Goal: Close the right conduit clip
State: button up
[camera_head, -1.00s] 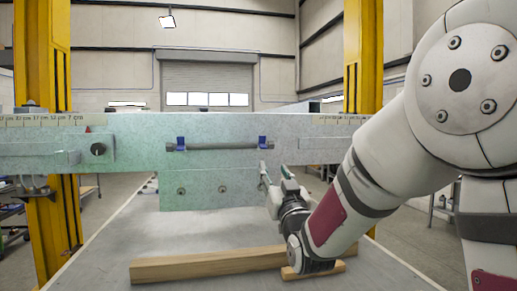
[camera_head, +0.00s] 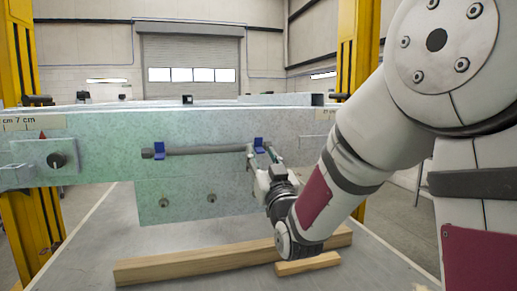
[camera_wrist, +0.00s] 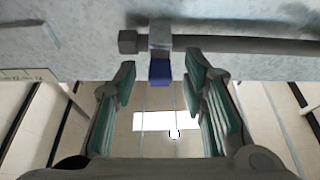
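The dark conduit (camera_head: 205,150) runs level along the face of the pale green trailer beam. The right conduit clip (camera_head: 259,144) is near its right end, with a blue tab sticking up above the conduit. The left clip (camera_head: 159,150) looks alike. In the wrist view, the right clip's blue tab (camera_wrist: 160,73) projects from a grey bracket around the conduit (camera_wrist: 240,45). My gripper (camera_head: 261,156) is open at the right clip. In the wrist view its fingers (camera_wrist: 160,66) stand either side of the tab, with gaps visible. I cannot tell whether the clip is latched.
The beam (camera_head: 100,130) spans the view, with a plate and dark knob (camera_head: 57,160) at left. Wooden blocks (camera_head: 200,265) lie on the grey table below. Yellow posts (camera_head: 355,60) stand at both sides. The table's left part is clear.

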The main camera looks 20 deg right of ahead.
jog(key=shift+w, duration=0.2)
grip_shut()
jog(key=shift+r, duration=0.1)
